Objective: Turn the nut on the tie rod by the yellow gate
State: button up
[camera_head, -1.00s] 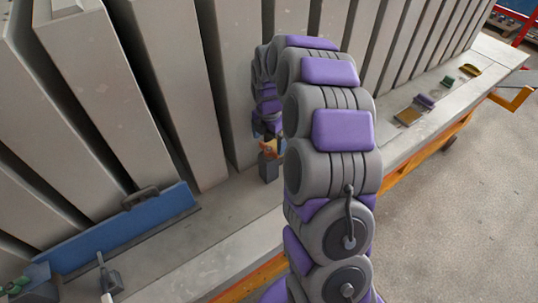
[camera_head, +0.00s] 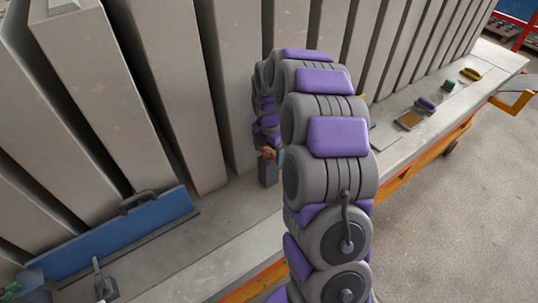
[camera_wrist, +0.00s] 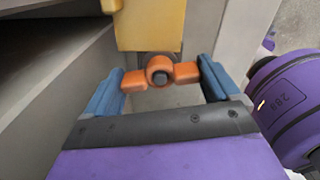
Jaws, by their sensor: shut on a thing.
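An orange wing nut (camera_wrist: 160,70) sits in front of the yellow gate (camera_wrist: 150,24) in the wrist view, with the dark round end of the tie rod (camera_wrist: 160,78) in its centre. My gripper (camera_wrist: 162,80) has its two blue fingers on either side, shut on the nut's two wings. The nut's wings lie roughly level, the right one slightly higher. In the head view my gripper (camera_head: 267,152) is small and partly hidden by my arm, above a grey block; a little orange shows at it.
Tall grey panels stand in a row behind a long pale ledge (camera_head: 225,225). Several small tools and pads (camera_head: 410,119) lie at right. Open floor (camera_head: 450,230) is at right.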

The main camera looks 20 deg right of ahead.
jog(key=shift+c, duration=1.2)
jog(key=shift+a+r+n+p, duration=0.1)
jog(key=shift+r+n+p, duration=0.15)
jog(key=shift+n+p, duration=0.7)
jog(key=shift+w+n+p, duration=0.1)
jog(key=shift+n+p, duration=0.5)
jog(key=shift+n, duration=0.05)
jog(key=shift+f, duration=0.15)
jog(key=shift+n, duration=0.3)
jog(key=shift+r+n+p, duration=0.2)
jog(key=shift+n+p, duration=0.6)
jog(key=shift+p, duration=0.25)
jog(key=shift+f+n+p, duration=0.25)
jog(key=shift+n+p, duration=0.25)
jog(key=shift+n, duration=0.3)
